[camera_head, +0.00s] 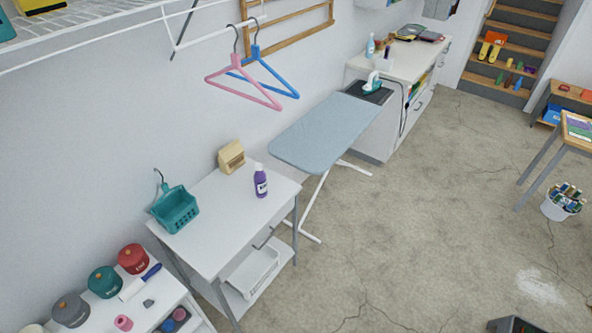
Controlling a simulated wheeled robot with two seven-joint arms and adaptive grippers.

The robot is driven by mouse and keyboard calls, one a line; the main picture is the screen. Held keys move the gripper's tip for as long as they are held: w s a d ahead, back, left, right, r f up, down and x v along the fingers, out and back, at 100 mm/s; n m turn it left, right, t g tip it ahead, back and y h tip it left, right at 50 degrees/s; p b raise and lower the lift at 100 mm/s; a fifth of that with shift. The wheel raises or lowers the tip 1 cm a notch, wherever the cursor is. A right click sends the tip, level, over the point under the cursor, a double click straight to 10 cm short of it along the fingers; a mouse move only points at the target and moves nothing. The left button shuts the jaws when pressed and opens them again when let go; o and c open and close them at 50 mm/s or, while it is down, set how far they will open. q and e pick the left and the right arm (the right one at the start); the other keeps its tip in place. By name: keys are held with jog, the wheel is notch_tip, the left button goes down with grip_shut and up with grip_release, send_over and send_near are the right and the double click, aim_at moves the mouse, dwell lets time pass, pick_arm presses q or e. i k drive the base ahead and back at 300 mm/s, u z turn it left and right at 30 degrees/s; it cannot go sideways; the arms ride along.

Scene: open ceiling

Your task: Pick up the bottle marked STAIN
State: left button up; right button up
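A purple bottle (261,186) with a white cap and a pale label stands upright on a white table (225,201), near its right end. The label is too small to read, so I cannot tell if it says STAIN. A pale blue bottle (370,47) stands farther back on a white counter (412,58); I see no readable marking on it. Neither of my grippers shows in this view.
A teal basket (175,208) and a beige box (231,157) share the table. An ironing board (325,133) stands beyond it. Pink (243,83) and blue (265,72) hangers hang above. A lower shelf at left holds several lidded pots. The floor (420,220) at right is mostly clear.

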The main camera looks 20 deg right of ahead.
aim_at(260, 179)
jog(key=z, duration=0.45)
jog(key=i, duration=0.8)
jog(key=z, duration=0.25)
